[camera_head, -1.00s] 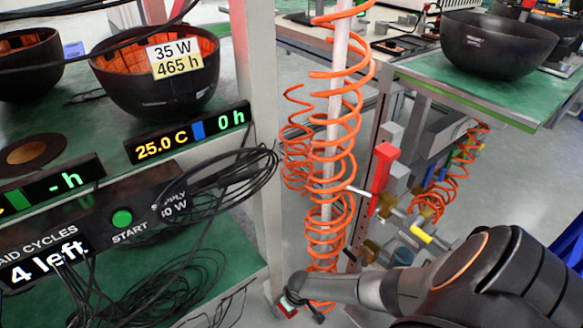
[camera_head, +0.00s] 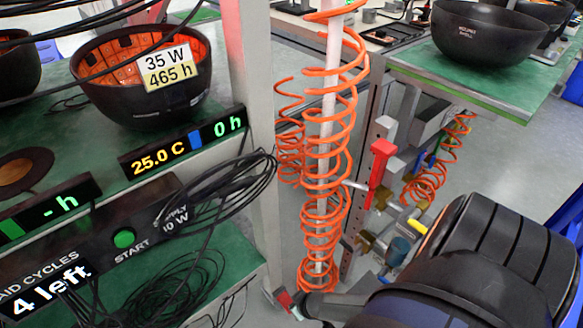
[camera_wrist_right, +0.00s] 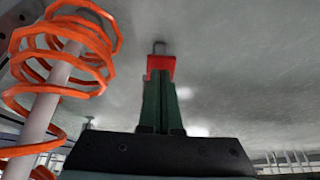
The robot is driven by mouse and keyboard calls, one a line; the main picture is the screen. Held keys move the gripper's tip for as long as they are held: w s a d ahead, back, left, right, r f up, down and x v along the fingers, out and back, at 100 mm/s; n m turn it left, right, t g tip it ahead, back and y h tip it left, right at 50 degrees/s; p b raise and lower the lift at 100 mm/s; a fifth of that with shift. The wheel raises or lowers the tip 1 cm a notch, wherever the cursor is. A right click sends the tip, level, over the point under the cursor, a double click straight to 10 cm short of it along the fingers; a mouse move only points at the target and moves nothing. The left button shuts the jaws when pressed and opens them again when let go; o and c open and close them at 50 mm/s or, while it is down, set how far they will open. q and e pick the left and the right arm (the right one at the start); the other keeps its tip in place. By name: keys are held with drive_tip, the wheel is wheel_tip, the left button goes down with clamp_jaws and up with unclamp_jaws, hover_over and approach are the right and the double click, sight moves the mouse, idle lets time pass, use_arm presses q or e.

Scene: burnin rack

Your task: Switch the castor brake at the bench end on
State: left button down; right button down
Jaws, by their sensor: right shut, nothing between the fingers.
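A small red piece (camera_head: 284,298), which looks like the castor brake pedal, shows low at the foot of the pale rack post (camera_head: 250,120). My right gripper (camera_head: 298,308) is right beside it, partly hidden behind my own arm. In the right wrist view, the shut green fingers (camera_wrist_right: 160,95) point at a red block (camera_wrist_right: 160,66) with a grey stub beyond it. The fingertips appear to meet the red block, but I cannot tell whether they touch it. The castor wheel is hidden. My left gripper is not in view.
Orange coiled hose (camera_head: 322,170) around a white pole hangs close to my right gripper, and also shows in the wrist view (camera_wrist_right: 60,60). A red-handled valve (camera_head: 380,160) stands right of it. Black cables (camera_head: 235,180) hang from the rack. Grey floor lies beyond.

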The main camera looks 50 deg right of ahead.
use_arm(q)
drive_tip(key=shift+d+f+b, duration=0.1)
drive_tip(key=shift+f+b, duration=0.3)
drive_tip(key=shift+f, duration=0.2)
use_arm(e)
drive_tip(key=shift+s+f, duration=0.25)
drive_tip(key=shift+f, duration=0.45)
